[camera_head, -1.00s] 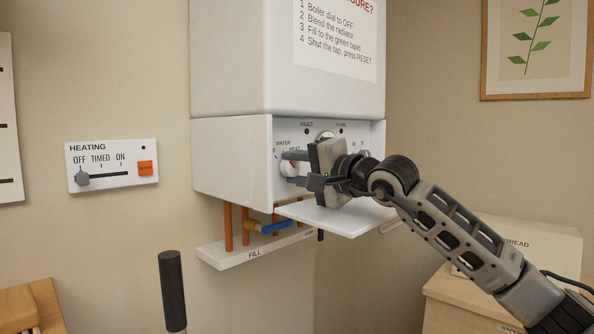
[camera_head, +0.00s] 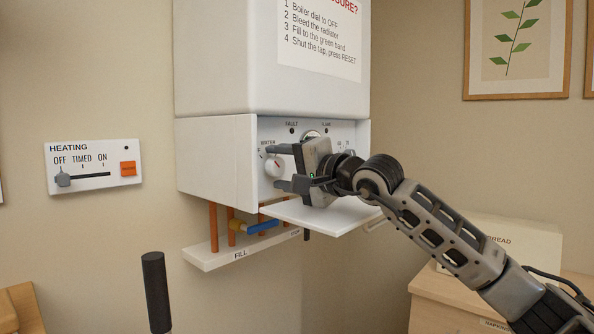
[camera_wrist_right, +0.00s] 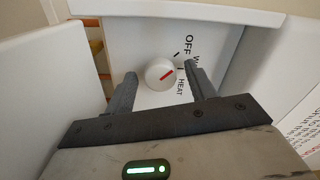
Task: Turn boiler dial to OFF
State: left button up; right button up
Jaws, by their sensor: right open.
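The white boiler dial (camera_head: 272,166) sits on the boiler's lower front panel, partly hidden by my right gripper in the head view. The dial shows clearly in the right wrist view (camera_wrist_right: 157,74). My right gripper (camera_head: 273,167) is open, with one finger on each side of the dial and a gap visible between each finger and the dial in the wrist view. My left gripper is not in view.
An open white flap (camera_head: 320,216) sticks out below the panel, under my gripper. Copper pipes and a blue-handled tap (camera_head: 262,227) hang below the boiler above the FILL shelf (camera_head: 215,258). A heating control (camera_head: 95,166) is on the left wall. A dark upright handle (camera_head: 156,292) stands in front.

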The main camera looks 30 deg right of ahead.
jog(key=shift+s+d+f, duration=0.1)
jog(key=shift+s+d, duration=0.1)
jog(key=shift+s, duration=0.25)
jog(key=b+v, duration=0.6)
jog(key=v, duration=0.7)
jog(key=shift+s+d+f, duration=0.1)
jog(key=shift+s+f, duration=0.05)
jog(key=shift+s, duration=0.05)
jog(key=shift+s+d, duration=0.15)
jog(key=shift+s, duration=0.4)
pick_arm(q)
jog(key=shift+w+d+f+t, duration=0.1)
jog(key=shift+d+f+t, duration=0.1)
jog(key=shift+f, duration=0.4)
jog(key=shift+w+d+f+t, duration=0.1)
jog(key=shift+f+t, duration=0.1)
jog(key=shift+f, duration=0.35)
pick_arm(e)
jog(key=shift+s, duration=0.15)
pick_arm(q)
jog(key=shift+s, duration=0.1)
